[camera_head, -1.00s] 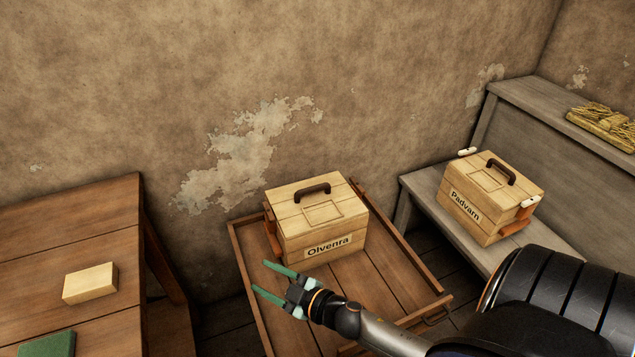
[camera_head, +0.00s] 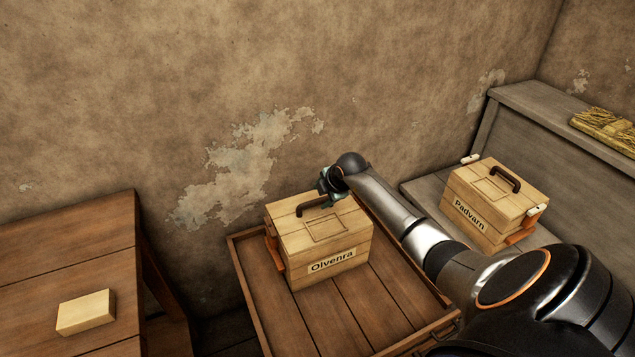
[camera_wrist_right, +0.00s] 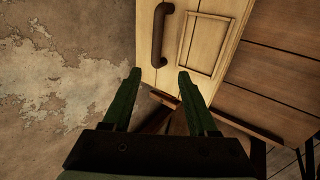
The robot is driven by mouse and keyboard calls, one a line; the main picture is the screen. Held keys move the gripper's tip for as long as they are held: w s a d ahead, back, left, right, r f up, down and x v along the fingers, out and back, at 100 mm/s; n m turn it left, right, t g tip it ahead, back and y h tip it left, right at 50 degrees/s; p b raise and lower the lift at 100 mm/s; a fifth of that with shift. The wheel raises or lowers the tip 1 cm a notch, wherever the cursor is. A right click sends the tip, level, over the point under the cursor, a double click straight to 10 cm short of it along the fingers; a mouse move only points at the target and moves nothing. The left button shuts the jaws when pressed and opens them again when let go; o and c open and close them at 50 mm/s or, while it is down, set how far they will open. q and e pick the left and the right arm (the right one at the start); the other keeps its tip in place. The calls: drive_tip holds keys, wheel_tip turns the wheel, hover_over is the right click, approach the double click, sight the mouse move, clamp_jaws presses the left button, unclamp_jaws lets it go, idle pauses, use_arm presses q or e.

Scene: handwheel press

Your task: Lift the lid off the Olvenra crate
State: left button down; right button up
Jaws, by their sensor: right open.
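The Olvenra crate (camera_head: 350,266) is a pale wooden box with a name label on its front. Its planked lid (camera_head: 285,222) is on, with a dark brown handle (camera_head: 313,206) and a square frame on top. My right gripper (camera_head: 329,191) is at the lid's back edge, near the handle, partly hidden by its own wrist. In the right wrist view its green fingers (camera_wrist_right: 158,77) are open and empty. The handle (camera_wrist_right: 158,38) lies beyond the fingertips, not between them. My left gripper is not in view.
The crate stands in a brown wooden tray (camera_head: 262,310). A similar Padvarn crate (camera_head: 480,222) sits on a grey bench (camera_head: 424,191) at right. A wooden table (camera_head: 60,245) at left holds a pale block (camera_head: 86,313). The plastered wall is close behind.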

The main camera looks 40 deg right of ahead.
sight(316, 202)
drive_tip(key=shift+h, duration=0.3)
drive_tip(key=b+x, duration=0.1)
drive_tip(key=x, duration=0.2)
drive_tip(key=d+b+x, duration=0.1)
drive_tip(key=x, duration=0.3)
drive_tip(key=shift+d, duration=0.15)
drive_tip(key=b+x, duration=0.4)
drive_tip(key=shift+d, duration=0.1)
drive_tip(key=shift+w+d+f+b, duration=0.1)
drive_tip(key=shift+w+f+b, duration=0.25)
drive_tip(key=shift+b, duration=0.35)
clamp_jaws()
idle(0.7)
